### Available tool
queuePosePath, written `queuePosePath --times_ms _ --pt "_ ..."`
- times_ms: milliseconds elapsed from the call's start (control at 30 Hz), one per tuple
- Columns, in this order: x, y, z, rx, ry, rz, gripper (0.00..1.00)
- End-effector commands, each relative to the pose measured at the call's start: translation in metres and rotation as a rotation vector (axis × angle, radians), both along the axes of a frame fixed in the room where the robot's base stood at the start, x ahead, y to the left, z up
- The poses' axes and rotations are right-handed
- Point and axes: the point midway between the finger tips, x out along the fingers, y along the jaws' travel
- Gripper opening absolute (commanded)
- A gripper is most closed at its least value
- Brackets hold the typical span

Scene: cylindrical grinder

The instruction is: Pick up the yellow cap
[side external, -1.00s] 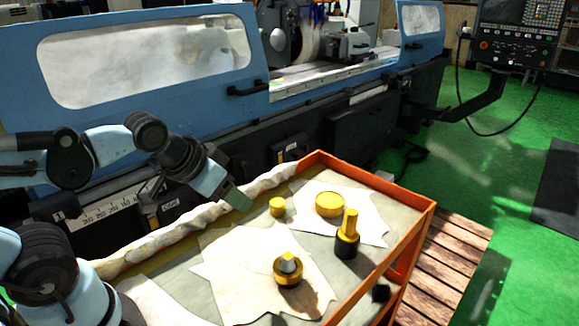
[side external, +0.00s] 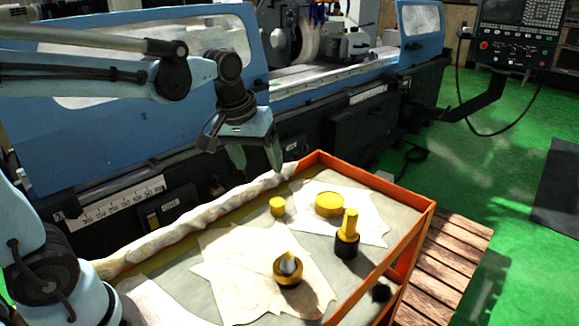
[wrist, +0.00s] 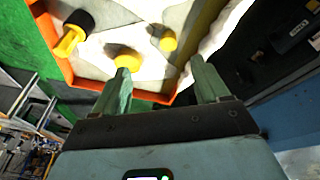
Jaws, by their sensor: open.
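A small yellow cylinder (side external: 277,206) and a wider, flat round yellow piece (side external: 328,204) stand on the tray's far part; I cannot tell for sure which is the task's cap. They also show in the wrist view, the small cylinder (wrist: 168,42) right of the wide piece (wrist: 127,60). My gripper (side external: 257,168) is open and empty, pointing down above the tray's cloth-covered edge, up and left of the small cylinder. In the wrist view my fingers (wrist: 160,66) are spread apart, and the left fingertip overlaps the wide piece's lower edge.
The blue grinder (side external: 110,100) stands behind the tray. A wooden pallet (side external: 450,265) lies at right.

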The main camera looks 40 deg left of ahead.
Motion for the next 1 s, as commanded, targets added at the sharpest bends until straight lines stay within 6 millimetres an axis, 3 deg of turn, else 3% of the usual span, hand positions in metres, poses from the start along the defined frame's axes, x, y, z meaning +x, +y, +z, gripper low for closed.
queuePosePath --times_ms 200,400,667,1000 --pt "0.043 0.011 -0.01 -0.049 0.139 0.195 0.74" --pt "0.07 0.02 -0.027 -0.072 0.243 0.347 0.74" --pt "0.081 0.024 -0.041 -0.078 0.294 0.424 0.74" --pt "0.08 0.024 -0.09 -0.078 0.293 0.423 0.74"
